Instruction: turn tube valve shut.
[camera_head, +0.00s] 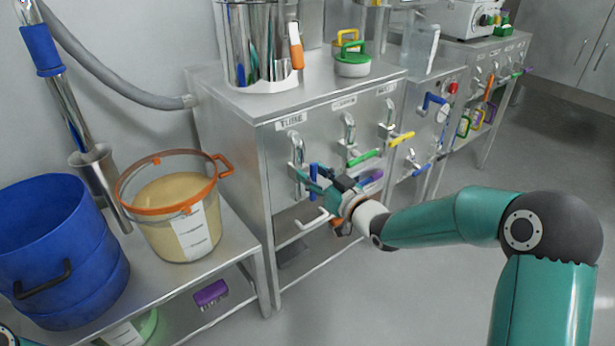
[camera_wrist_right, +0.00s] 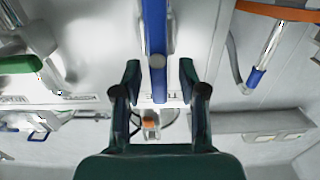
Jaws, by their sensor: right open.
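The tube valve is a steel pipe fitting (camera_head: 297,150) under the "TUBE" label (camera_head: 290,121) on the front of the steel cabinet. Its blue lever (camera_head: 313,172) shows beside the fingers of my right gripper (camera_head: 316,184) in the head view. In the right wrist view the blue lever (camera_wrist_right: 155,35) runs lengthwise between the two dark green fingers of my right gripper (camera_wrist_right: 160,75). The fingers stand apart on either side of it, with gaps visible on both sides. The lever's far side is hidden. My left gripper is not in view.
Neighbouring valves have green (camera_head: 363,158) and yellow (camera_head: 401,139) levers; a purple handle (camera_head: 371,176) lies near my wrist. A white bar handle (camera_head: 312,219) sits below. An orange-rimmed bucket (camera_head: 183,235) and blue tub (camera_head: 58,250) stand at left. Open floor lies at right.

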